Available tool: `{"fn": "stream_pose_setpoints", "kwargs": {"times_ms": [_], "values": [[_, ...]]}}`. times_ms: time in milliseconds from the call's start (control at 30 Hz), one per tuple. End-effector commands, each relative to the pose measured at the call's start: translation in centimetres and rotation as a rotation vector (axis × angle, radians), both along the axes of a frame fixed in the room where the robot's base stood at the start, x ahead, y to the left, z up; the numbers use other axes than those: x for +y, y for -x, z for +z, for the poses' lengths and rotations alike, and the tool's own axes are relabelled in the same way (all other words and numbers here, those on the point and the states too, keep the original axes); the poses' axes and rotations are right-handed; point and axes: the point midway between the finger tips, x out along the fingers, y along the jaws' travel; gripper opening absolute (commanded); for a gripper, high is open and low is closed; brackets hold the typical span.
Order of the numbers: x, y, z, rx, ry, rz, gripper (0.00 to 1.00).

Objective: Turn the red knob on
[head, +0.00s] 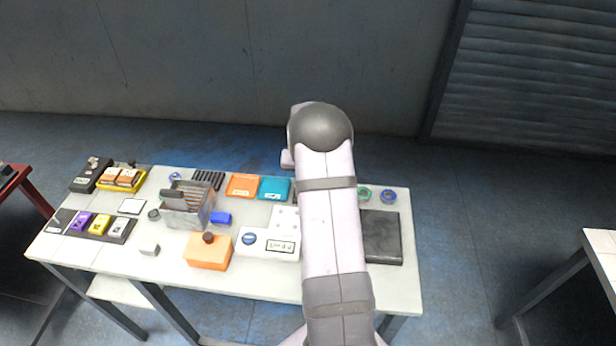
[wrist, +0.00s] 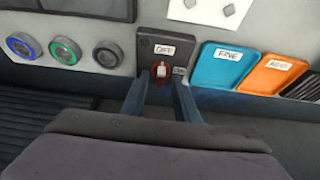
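The red knob (wrist: 161,70) shows in the wrist view on a dark panel (wrist: 146,47). A white mark on it points up towards a label reading OFF (wrist: 165,50). A second small label (wrist: 180,70), probably ON, sits to its right. My gripper (wrist: 158,84) has its two bluish fingers apart, one to the left and one to the right below the knob, with a gap between them. I cannot tell whether either finger touches the knob. In the head view my arm hides the knob and the gripper.
Left of the panel in the wrist view are several round dials, one blue-ringed (wrist: 18,46) and one green-ringed (wrist: 63,51). Right are a blue tray (wrist: 222,70) and an orange tray (wrist: 272,75). In the head view an orange box (head: 208,252) and a black pad (head: 384,238) lie on the table.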

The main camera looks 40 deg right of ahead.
Motion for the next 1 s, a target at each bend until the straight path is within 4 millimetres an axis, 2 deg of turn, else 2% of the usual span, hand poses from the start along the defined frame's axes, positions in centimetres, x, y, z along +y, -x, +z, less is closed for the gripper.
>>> {"fn": "stream_pose_setpoints", "kwargs": {"times_ms": [200, 233, 333, 367, 733, 1000], "values": [[-0.03, -0.03, -0.02, -0.001, 0.001, 0.0, 0.28], [-0.03, -0.03, -0.02, -0.001, 0.001, 0.0, 0.26], [-0.03, -0.02, -0.01, -0.001, 0.001, 0.0, 0.02], [-0.03, -0.02, -0.01, -0.001, 0.001, 0.0, 0.0], [0.0, -0.08, -0.21, -0.002, 0.001, -0.025, 0.0], [0.09, -0.26, -0.61, -0.004, 0.003, -0.153, 0.0]]}}
